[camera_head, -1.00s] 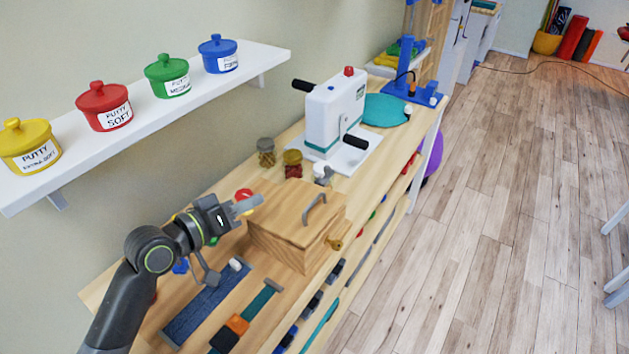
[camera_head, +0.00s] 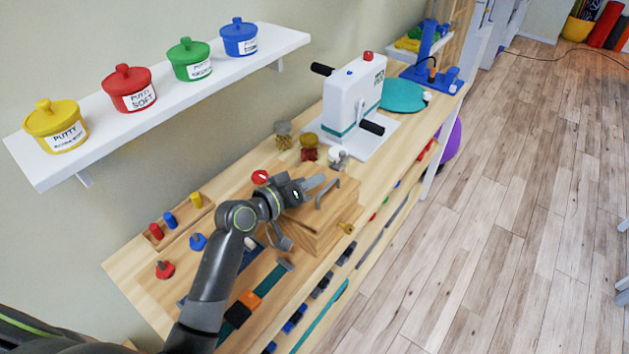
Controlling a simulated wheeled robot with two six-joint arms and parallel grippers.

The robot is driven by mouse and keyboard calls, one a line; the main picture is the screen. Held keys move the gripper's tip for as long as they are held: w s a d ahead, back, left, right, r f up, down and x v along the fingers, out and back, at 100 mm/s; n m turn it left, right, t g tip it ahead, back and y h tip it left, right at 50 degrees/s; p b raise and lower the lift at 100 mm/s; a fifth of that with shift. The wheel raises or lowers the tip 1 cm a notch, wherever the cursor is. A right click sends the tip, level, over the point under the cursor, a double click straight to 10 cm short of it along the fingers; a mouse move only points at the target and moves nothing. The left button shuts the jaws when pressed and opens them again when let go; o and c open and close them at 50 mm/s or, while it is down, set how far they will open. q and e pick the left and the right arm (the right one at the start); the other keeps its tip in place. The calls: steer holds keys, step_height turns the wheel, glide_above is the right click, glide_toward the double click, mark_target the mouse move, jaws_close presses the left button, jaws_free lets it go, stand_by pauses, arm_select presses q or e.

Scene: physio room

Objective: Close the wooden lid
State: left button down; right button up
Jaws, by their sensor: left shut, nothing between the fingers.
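The wooden box (camera_head: 318,235) stands on the wooden bench, with its wooden lid (camera_head: 338,204) lying over the top. The lid looks flat or nearly flat; a small gap cannot be ruled out. A grey curved handle (camera_head: 334,192) sits on the lid, and a brass latch (camera_head: 347,228) is at the box's right side. My left gripper (camera_head: 320,182) is shut and empty, over the lid's far left part, with its fingertips close to the handle. I cannot tell whether it touches the lid. The arm and gripper hide the lid's left part. My right gripper is out of view.
Two small jars (camera_head: 308,145) and a white machine (camera_head: 354,98) with black cranks stand behind the box. A peg board (camera_head: 181,219) is at the left. The wall shelf (camera_head: 150,115) holds several putty pots. Floor at right is clear.

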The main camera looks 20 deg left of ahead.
mark_target(320, 194)
arm_select(q)
steer(key=shift+s+d+f, duration=0.15)
steer(key=shift+d+f, duration=0.1)
steer(key=shift+f, duration=0.05)
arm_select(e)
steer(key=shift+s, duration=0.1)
arm_select(q)
steer(key=shift+f, duration=0.1)
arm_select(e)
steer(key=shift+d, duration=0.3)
